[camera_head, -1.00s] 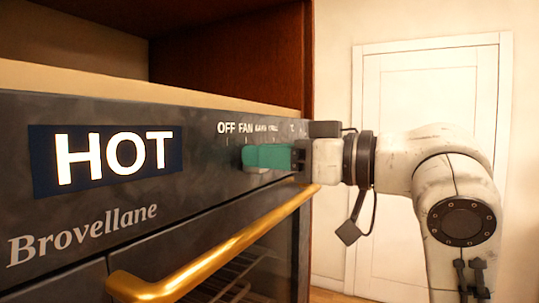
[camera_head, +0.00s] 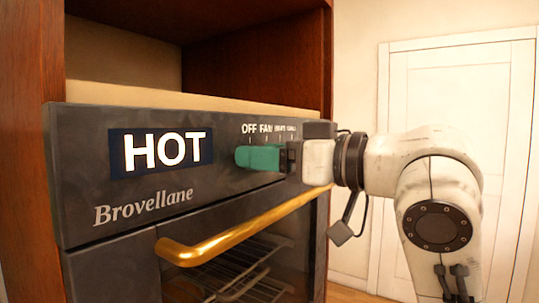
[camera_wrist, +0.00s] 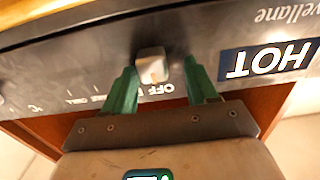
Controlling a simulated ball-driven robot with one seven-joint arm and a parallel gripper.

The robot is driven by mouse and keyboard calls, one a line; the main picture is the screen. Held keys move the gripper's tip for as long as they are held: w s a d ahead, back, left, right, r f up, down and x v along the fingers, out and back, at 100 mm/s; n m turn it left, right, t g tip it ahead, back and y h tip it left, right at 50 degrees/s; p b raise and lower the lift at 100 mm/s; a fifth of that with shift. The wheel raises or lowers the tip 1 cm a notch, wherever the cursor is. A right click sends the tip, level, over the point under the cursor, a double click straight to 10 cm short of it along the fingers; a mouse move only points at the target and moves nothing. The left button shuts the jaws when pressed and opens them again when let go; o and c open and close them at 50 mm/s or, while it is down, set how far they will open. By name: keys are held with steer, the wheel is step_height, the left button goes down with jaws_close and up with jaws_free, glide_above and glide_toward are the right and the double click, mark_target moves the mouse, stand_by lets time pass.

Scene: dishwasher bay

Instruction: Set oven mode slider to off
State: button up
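Contact with the panel cannot be told.
A gold handle bar (camera_head: 240,230) sticks out from the oven door below my gripper. A HOT display (camera_head: 160,152) is left of the labels. A wooden cabinet (camera_head: 55,60) frames the oven. A white door (camera_head: 460,100) is behind my arm.

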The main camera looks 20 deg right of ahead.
steer(key=b+v, duration=0.1)
steer(key=v, duration=0.9)
steer(key=shift+s+d, duration=0.25)
steer(key=shift+s, duration=0.05)
steer(key=shift+f, duration=0.1)
steer(key=w+d+f+m+g+h, duration=0.2)
steer(key=f+m+h, duration=0.15)
steer(key=f, duration=1.55)
steer(key=w+d+f+m+g+h, duration=0.1)
steer(key=f+m+g+h, duration=0.3)
steer(key=f, duration=1.5)
steer(key=s+f+g+h, duration=0.1)
steer(key=s+f+g, duration=0.1)
steer(key=s+f, duration=0.55)
steer(key=s+f+g, duration=0.1)
steer(key=s+f, duration=0.4)
steer(key=f, duration=0.6)
steer(key=s+d+f+g+h, duration=0.2)
steer(key=s+f+g, duration=0.2)
steer(key=s+f, duration=0.4)
steer(key=s, duration=0.6)
steer(key=shift+s+d+g, duration=0.2)
steer(key=shift+d+g, duration=0.05)
steer(key=shift+g, duration=0.05)
